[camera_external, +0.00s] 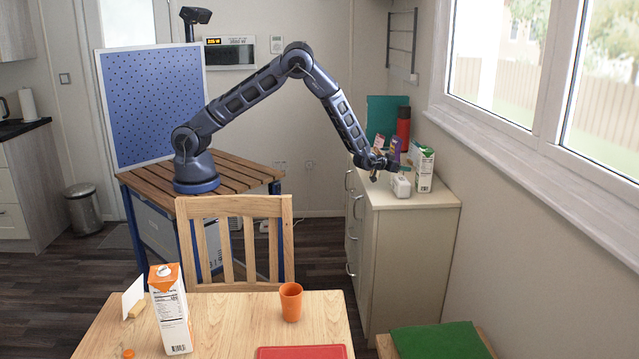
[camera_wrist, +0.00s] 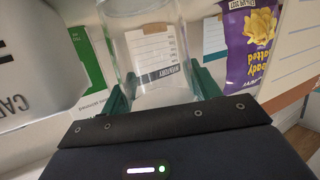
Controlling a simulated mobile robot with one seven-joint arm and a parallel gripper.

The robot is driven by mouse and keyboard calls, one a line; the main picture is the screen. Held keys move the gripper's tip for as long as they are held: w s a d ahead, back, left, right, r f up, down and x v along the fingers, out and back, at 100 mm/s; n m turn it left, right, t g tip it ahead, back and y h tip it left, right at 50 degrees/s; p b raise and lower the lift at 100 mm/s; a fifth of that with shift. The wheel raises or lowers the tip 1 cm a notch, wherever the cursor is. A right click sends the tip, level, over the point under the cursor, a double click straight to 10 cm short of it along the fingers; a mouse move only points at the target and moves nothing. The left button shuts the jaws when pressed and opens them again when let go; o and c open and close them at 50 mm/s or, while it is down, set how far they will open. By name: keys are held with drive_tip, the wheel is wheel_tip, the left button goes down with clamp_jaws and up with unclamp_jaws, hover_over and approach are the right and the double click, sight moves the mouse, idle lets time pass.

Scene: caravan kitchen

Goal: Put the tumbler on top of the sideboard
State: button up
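A clear glass tumbler (camera_wrist: 148,45) is between the green fingers of my gripper (camera_wrist: 162,95) in the wrist view. The fingers touch its two sides, so my gripper appears shut on it. The far end of the tumbler is cut off by the top edge of the view. In the external view my gripper (camera_external: 385,166) is over the top of the cream sideboard (camera_external: 425,200), at its front side among the things there. The tumbler is too small and see-through there to tell if it touches the top.
Sideboard's near right corner is bare. An orange cup (camera_external: 291,303) stands on the wooden table (camera_external: 235,320).

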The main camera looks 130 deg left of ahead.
drive_tip(key=o, duration=0.3)
drive_tip(key=shift+o, duration=0.2)
drive_tip(key=shift+r, duration=0.1)
drive_tip(key=v, duration=1.2)
drive_tip(key=w+d+r+m+t+h, duration=0.2)
drive_tip(key=w+d+r+h, duration=0.15)
drive_tip(key=d+r, duration=0.75)
drive_tip(key=w+d+r+m+t+h, duration=0.2)
drive_tip(key=d+r+h, duration=0.35)
drive_tip(key=d, duration=0.85)
drive_tip(key=s+d+r+m+h, duration=0.2)
drive_tip(key=s+d+r, duration=0.25)
drive_tip(key=d, duration=0.45)
drive_tip(key=s+d+r+m+h, duration=0.1)
drive_tip(key=s+d+r+m, duration=0.15)
drive_tip(key=d+r, duration=0.45)
drive_tip(key=s+d+m+g, duration=0.1)
drive_tip(key=s+d+m, duration=0.1)
drive_tip(key=s+d, duration=0.3)
drive_tip(key=s+d+r+m+g+h, duration=0.1)
drive_tip(key=s+d, duration=0.4)
drive_tip(key=s, duration=0.9)
drive_tip(key=s+d+r+m+g, duration=0.1)
drive_tip(key=s+d+m+g, duration=0.1)
drive_tip(key=s+d, duration=0.4)
drive_tip(key=s, duration=0.3)
drive_tip(key=shift+s+r+m+h, duration=0.25)
drive_tip(key=shift+m+h, duration=0.1)
drive_tip(key=shift+h, duration=0.05)
